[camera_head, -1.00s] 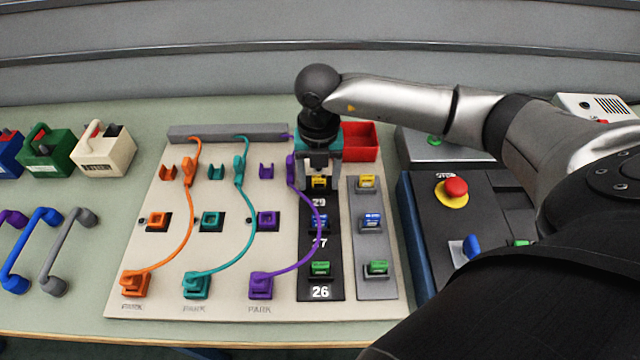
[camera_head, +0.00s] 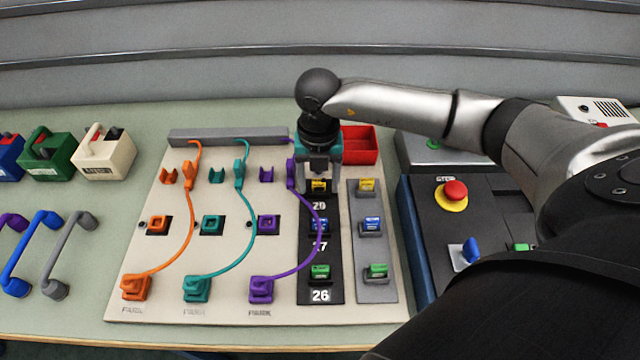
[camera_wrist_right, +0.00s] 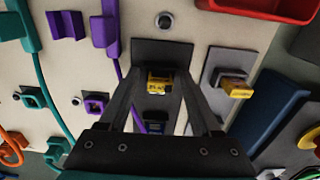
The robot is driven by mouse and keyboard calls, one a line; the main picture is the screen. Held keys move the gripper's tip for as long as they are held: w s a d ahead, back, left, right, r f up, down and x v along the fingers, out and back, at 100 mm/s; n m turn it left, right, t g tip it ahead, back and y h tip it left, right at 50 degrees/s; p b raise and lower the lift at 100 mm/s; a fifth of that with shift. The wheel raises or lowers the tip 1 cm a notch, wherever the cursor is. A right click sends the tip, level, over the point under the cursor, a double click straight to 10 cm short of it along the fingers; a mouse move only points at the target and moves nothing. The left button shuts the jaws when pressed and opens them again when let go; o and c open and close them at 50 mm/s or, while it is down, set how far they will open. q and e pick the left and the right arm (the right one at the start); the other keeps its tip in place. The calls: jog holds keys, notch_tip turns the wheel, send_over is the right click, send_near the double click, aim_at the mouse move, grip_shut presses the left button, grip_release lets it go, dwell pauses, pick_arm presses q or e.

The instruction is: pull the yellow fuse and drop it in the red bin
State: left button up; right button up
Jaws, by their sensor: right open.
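A yellow fuse (camera_head: 318,186) sits in the top socket of the black strip, partly hidden by my right gripper (camera_head: 319,178). In the right wrist view the same yellow fuse (camera_wrist_right: 159,84) shows between the ends of the two open fingers (camera_wrist_right: 157,78). The fingers are apart and not clamped on it. A second yellow fuse (camera_head: 367,184) sits at the top of the grey strip, just right of the gripper; it also shows in the right wrist view (camera_wrist_right: 236,87). My left gripper is out of view.
Blue fuses (camera_head: 371,222) and green fuses (camera_head: 320,271) sit lower on both strips. Orange, teal and purple cables (camera_head: 316,225) hang left of the gripper, the purple one close by. A dark console with a red stop button (camera_head: 455,190) stands right.

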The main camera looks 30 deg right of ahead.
aim_at(319, 180)
grip_shut()
dwell(0.5)
jog(key=o, duration=0.6)
grip_release()
jog(key=shift+c, duration=0.2)
notch_tip(319, 180, up, 15)
jog(key=p, duration=0.1)
jog(key=shift+r+p, duration=0.15)
jog(key=shift+p, duration=0.2)
